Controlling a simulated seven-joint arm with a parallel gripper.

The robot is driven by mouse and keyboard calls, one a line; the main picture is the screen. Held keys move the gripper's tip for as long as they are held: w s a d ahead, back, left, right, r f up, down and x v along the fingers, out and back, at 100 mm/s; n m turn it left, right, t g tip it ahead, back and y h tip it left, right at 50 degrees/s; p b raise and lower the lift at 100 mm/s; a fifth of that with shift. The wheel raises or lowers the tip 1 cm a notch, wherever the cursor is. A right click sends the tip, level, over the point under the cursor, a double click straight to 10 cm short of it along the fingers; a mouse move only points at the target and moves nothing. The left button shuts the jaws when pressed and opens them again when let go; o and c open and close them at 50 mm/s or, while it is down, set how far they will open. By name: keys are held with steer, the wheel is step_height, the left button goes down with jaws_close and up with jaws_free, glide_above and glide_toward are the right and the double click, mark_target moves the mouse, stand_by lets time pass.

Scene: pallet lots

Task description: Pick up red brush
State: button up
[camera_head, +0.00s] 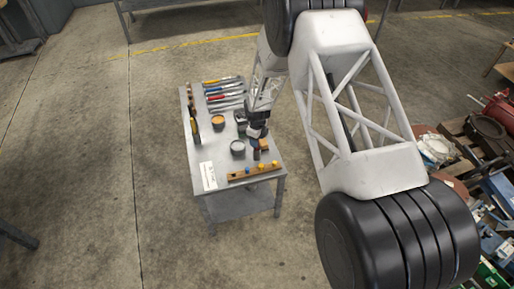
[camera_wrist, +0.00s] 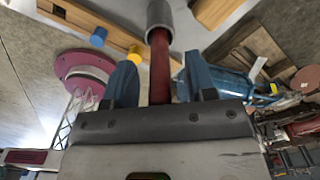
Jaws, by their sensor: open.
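A red shaft (camera_wrist: 160,68) with a grey cylindrical end (camera_wrist: 158,15), which I take to be the red brush, runs between my gripper's fingers in the wrist view; no bristles show. My gripper (camera_wrist: 161,82) is open, with one blue finger on each side of the shaft and gaps between. In the head view my gripper (camera_head: 257,132) is low over the front right part of the grey table (camera_head: 207,159). A small dark grey upright piece (camera_head: 256,154) shows just below it. A separate red-handled tool (camera_head: 216,97) lies at the back of the table.
A wooden bar (camera_head: 240,176) with blue and yellow pegs lies along the table's front edge. A grey round container (camera_head: 238,148) and an orange-topped one (camera_head: 218,121) stand left of my gripper. Several tools lie at the back. Clutter fills the floor at right.

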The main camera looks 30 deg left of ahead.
jaws_close()
stand_by(0.3)
steer(key=shift+r, duration=5)
steer(key=a, duration=1)
steer(key=shift+a, duration=0.3)
